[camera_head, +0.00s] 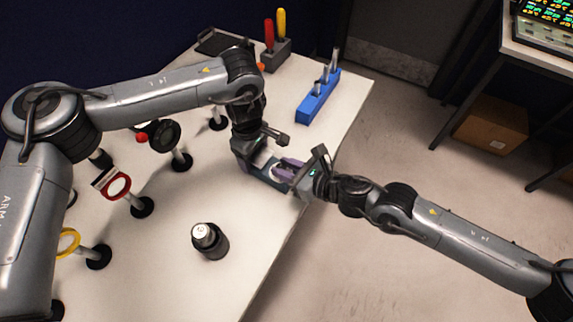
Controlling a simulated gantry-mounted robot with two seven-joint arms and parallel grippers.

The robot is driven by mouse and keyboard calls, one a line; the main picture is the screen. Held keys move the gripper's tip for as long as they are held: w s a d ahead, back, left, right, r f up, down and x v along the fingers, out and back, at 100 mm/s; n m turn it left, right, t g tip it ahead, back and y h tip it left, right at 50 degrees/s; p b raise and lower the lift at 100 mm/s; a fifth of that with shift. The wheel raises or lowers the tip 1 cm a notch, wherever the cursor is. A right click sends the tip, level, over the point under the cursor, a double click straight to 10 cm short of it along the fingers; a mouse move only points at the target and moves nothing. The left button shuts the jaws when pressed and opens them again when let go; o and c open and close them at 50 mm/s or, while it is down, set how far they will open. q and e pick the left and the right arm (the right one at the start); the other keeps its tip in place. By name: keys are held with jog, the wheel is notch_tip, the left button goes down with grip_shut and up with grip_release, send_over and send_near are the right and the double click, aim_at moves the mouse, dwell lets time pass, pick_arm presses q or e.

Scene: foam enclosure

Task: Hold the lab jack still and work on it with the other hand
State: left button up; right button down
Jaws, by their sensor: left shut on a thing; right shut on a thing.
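The lab jack (268,179) is low and dark teal, with a lighter top partly showing. It sits near the table's right edge. My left gripper (262,158) reaches down on its left side and is shut on it. My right gripper (293,177) comes in from the right and is shut on a part at the jack's right end, where a purple piece shows between the grippers. The fingers cover much of the jack, so the exact grip points are hard to make out.
A black cylinder with a silver top (210,241) stands on the white table (165,285). Several ring stands, one with a red ring (117,187), line the left. A blue rack (318,97) and a holder with red and yellow-handled tools (275,53) stand at the back.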

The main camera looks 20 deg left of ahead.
jog(key=m+t+h, duration=0.1)
jog(key=m, duration=0.1)
jog(key=m+t+h, duration=0.1)
jog(key=t, duration=0.1)
jog(key=m+t+h, duration=0.1)
jog(key=m+t, duration=0.1)
jog(key=shift+s+a+m+h, duration=0.3)
jog(key=shift+s+a, duration=0.05)
jog(key=m+t+h, duration=0.2)
jog(key=shift+a+m+h, duration=0.1)
jog(key=shift+m+h, duration=0.2)
dwell(0.6)
jog(key=c, duration=0.9)
grip_release()
jog(key=shift+o, duration=0.2)
jog(key=v, duration=1.2)
jog(key=shift+w, duration=0.1)
